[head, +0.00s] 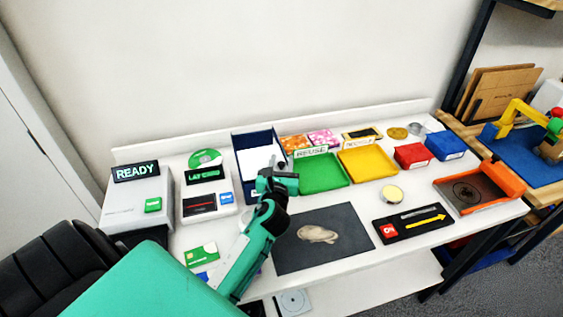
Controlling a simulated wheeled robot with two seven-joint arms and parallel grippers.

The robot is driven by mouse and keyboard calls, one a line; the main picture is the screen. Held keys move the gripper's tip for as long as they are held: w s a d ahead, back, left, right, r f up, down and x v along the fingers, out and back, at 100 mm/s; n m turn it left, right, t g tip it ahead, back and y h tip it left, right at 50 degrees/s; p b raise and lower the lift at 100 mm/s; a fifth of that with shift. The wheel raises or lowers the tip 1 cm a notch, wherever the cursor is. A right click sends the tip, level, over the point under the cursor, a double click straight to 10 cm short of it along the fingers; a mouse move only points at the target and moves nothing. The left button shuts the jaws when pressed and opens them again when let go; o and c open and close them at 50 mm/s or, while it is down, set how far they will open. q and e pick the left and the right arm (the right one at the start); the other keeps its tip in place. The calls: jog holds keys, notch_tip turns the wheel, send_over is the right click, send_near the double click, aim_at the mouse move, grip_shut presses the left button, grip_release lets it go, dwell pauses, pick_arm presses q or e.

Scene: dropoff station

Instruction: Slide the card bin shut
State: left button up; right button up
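No label in view names the card bin. A dark navy open-topped bin (241,165) with a white inside stands at the back of the white table; I cannot tell for sure that it is the card bin. My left gripper (279,178) is at the front right of this bin, in front of its near edge. It hides part of that edge, and I cannot tell whether they touch. Its fingers are too small and dark to tell whether they are open. A green and white card (201,254) lies at the table's front left. My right gripper is not in view.
A READY machine (138,205) and a card reader (208,206) stand left. Green (322,175) and yellow (368,163) trays stand right of the bin. A dark mat (345,256) with a beige item lies in front. A black arrow panel (412,222) is further right.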

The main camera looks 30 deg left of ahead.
pick_arm(q)
grip_shut()
jog(key=shift+s+d, duration=0.1)
jog(key=shift+s+d+r+p, duration=0.1)
jog(key=shift+s+d+p, duration=0.25)
jog(key=shift+d+p, duration=0.15)
jog(key=shift+f, duration=0.2)
jog(key=shift+c, duration=0.4)
grip_release()
jog(key=shift+o, duration=0.4)
jog(key=shift+r, duration=0.1)
jog(key=shift+s, duration=0.1)
